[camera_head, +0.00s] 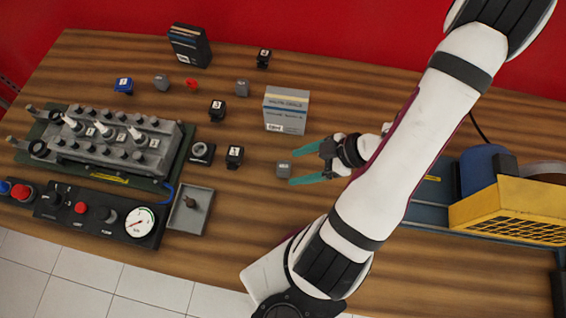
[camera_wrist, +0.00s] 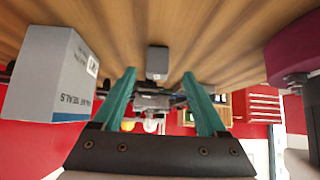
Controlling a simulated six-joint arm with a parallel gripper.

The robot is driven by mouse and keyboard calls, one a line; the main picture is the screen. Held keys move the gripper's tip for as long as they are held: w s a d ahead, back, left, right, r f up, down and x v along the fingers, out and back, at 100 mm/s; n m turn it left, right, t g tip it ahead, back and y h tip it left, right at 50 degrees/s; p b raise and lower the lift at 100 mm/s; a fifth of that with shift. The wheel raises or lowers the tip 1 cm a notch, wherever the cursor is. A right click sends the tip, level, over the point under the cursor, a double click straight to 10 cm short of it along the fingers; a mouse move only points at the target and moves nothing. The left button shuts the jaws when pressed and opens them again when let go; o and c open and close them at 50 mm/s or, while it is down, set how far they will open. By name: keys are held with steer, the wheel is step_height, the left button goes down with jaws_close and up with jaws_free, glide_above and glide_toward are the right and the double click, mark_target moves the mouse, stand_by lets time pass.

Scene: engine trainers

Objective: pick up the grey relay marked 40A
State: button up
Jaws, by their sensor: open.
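A small grey relay (camera_head: 284,169) stands on the wooden table, right at the open end of my gripper (camera_head: 292,168). Its marking is too small to read in the head view. In the wrist view the grey relay (camera_wrist: 157,62) appears centred between the teal fingertips of my gripper (camera_wrist: 159,74), just beyond them. The fingers are apart with nothing held. Two other small grey blocks stand farther back, one at the left (camera_head: 161,81) and one nearer the middle (camera_head: 242,88); I cannot read their markings either.
A grey-and-white seal box (camera_head: 286,110) stands just behind the gripper; it looms left in the wrist view (camera_wrist: 50,75). Black relays (camera_head: 234,156) (camera_head: 217,110) are left of the gripper. The engine block (camera_head: 105,140) and gauge panel (camera_head: 100,213) lie farther left. Table in front is clear.

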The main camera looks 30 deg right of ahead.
mark_target(288, 167)
steer(key=x, duration=0.5)
steer(key=shift+w+a, duration=0.1)
steer(key=shift+w, duration=0.15)
steer(key=shift+r, duration=0.1)
jaws_close()
